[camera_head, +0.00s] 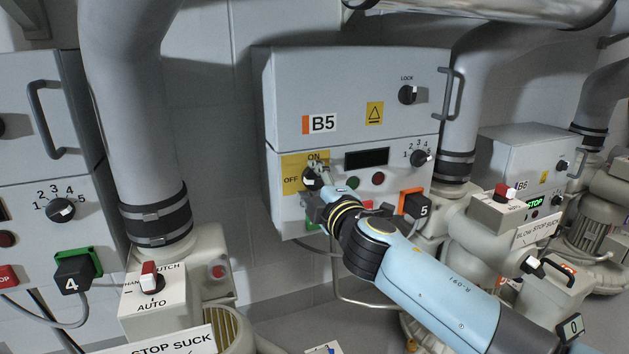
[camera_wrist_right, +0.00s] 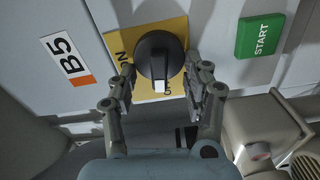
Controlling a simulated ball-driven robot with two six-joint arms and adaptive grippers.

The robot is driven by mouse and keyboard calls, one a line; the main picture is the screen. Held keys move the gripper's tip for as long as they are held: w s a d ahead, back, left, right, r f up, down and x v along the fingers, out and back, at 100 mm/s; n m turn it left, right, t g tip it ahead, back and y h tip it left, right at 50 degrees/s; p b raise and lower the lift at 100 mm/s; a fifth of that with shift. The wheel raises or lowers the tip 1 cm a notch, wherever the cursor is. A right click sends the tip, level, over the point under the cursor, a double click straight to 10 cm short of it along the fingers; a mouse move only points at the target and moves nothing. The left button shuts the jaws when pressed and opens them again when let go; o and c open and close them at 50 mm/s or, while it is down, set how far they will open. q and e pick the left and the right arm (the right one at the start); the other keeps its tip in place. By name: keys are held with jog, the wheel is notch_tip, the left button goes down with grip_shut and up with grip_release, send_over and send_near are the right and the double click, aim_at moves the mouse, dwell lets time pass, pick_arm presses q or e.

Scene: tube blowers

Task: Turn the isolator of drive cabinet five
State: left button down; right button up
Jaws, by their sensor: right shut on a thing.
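Drive cabinet five is the grey box (camera_head: 350,85) labelled B5. Its isolator is a black knob with a white mark (camera_head: 309,174) on a yellow plate (camera_head: 291,162) marked ON at the top and OFF at the left. In the right wrist view, the isolator knob (camera_wrist_right: 158,55) has its white mark at the bottom, towards OFF. My right gripper (camera_head: 317,179) is at the knob; in the wrist view its fingers (camera_wrist_right: 158,88) stand on either side of it, shut on it. The gripper partly hides the knob in the head view. My left gripper is not in view.
A black plug marked 5 (camera_head: 416,205), a display (camera_head: 367,159) and a rotary selector (camera_head: 420,158) are right of the isolator. A green START button (camera_wrist_right: 262,36) is near the right finger. Thick pipes (camera_head: 130,100) flank the cabinet; a blower stands right.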

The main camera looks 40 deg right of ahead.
jog(key=shift+f+n, duration=0.1)
jog(key=shift+n, duration=0.8)
jog(key=o, duration=1.1)
jog(key=shift+o, duration=0.2)
jog(key=v, duration=1.2)
jog(key=shift+f, duration=0.1)
